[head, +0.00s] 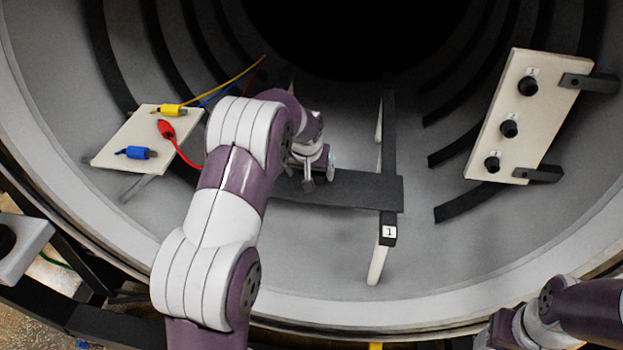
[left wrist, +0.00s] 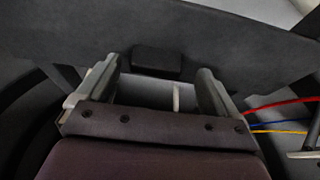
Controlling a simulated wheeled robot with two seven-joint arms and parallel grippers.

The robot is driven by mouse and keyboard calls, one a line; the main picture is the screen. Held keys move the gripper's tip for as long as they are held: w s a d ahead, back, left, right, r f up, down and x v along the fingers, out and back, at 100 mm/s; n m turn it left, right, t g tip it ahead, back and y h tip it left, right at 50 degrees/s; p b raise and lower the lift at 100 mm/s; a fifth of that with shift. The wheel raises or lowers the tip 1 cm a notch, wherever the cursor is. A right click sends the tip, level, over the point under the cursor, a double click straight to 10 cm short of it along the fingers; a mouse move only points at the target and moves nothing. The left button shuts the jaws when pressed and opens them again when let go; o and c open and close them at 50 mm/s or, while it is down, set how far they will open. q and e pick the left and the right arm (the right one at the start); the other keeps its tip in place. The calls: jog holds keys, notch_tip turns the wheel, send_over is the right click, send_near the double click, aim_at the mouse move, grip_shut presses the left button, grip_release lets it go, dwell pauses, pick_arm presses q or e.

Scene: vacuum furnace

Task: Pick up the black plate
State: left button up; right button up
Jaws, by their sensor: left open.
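The black plate (head: 352,190) lies across the lower middle of the chamber in the head view, its left part hidden behind my left arm. In the left wrist view the dark plate (left wrist: 240,45) spans the upper part of the picture, with a small black block (left wrist: 157,62) on it. My left gripper (head: 319,173) is at the plate. In the left wrist view its open fingers (left wrist: 158,76) stand on either side of the block, with a visible gap. Contact with the plate cannot be told.
A black rail (head: 389,140) labelled 1 meets the plate's right end. A pale board (head: 140,138) with yellow, red and blue plugs and wires is left of my arm. Another pale board (head: 522,115) with three black knobs is at the right. The curved chamber wall surrounds everything.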

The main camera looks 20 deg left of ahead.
pick_arm(q)
jog(key=shift+w+d+f, duration=0.3)
jog(key=shift+w+f, duration=0.15)
jog(key=shift+f, duration=0.35)
jog(key=shift+w+a+f, duration=0.1)
jog(key=shift+a+f, duration=0.1)
jog(key=shift+a, duration=0.15)
jog(key=c, duration=0.4)
jog(key=shift+d+r, duration=0.1)
jog(key=shift+d, duration=0.1)
grip_shut()
jog(key=shift+a+r, duration=0.1)
jog(key=shift+r, duration=0.05)
